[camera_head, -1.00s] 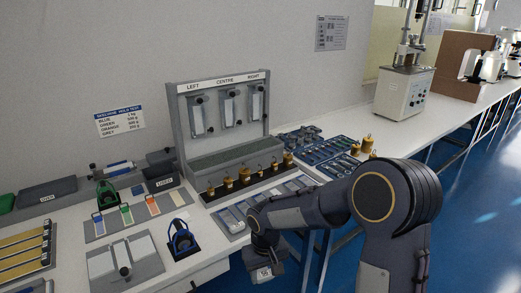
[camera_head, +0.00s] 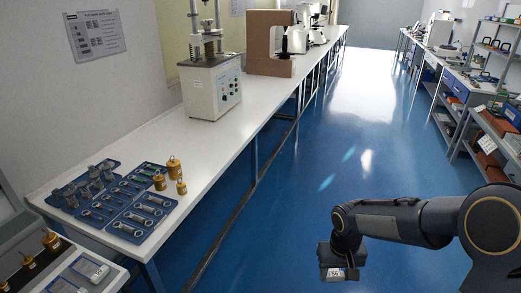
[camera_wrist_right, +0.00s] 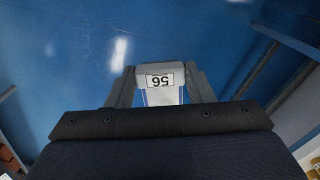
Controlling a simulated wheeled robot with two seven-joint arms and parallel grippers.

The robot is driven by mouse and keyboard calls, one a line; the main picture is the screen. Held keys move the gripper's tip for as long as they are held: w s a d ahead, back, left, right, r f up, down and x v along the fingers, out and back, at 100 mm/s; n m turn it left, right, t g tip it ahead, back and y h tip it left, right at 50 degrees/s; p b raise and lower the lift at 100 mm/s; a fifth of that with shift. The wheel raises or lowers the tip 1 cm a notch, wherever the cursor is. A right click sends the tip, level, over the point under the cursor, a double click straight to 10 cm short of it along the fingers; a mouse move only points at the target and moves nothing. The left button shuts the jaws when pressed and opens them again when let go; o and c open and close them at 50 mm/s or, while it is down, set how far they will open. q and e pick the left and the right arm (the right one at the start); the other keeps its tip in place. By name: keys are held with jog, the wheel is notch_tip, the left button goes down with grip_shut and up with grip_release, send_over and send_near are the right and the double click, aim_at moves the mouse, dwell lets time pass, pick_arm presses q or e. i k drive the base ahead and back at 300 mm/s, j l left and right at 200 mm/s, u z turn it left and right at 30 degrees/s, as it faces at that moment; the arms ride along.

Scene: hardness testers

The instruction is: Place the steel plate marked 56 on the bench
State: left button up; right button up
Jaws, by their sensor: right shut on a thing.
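The steel plate marked 56 (camera_wrist_right: 165,95) is a grey block with a white label, upside down in the right wrist view. My right gripper (camera_wrist_right: 160,88) is shut on it, one finger on each side. In the head view the plate (camera_head: 335,273) shows small below my right gripper (camera_head: 337,262), over the blue floor and clear of any surface. The long white bench (camera_head: 160,135) runs along the wall on the left, away from the gripper. My left gripper is out of view.
On the bench stand blue trays of wrenches and sockets (camera_head: 135,225), brass weights (camera_head: 174,168), a white testing machine (camera_head: 212,85) and a brown cabinet (camera_head: 268,45). Bare bench top lies between the trays and the machine. Shelves (camera_head: 485,125) line the right; the floor (camera_head: 310,150) between is open.

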aim_at(193, 161)
jog(key=i+l+z, duration=0.25)
jog(key=i, duration=0.5)
jog(key=i+z, duration=0.3)
jog(key=i, duration=0.4)
jog(key=i+u, duration=0.45)
jog(key=i+l+u, duration=0.3)
jog(key=i+u, duration=0.2)
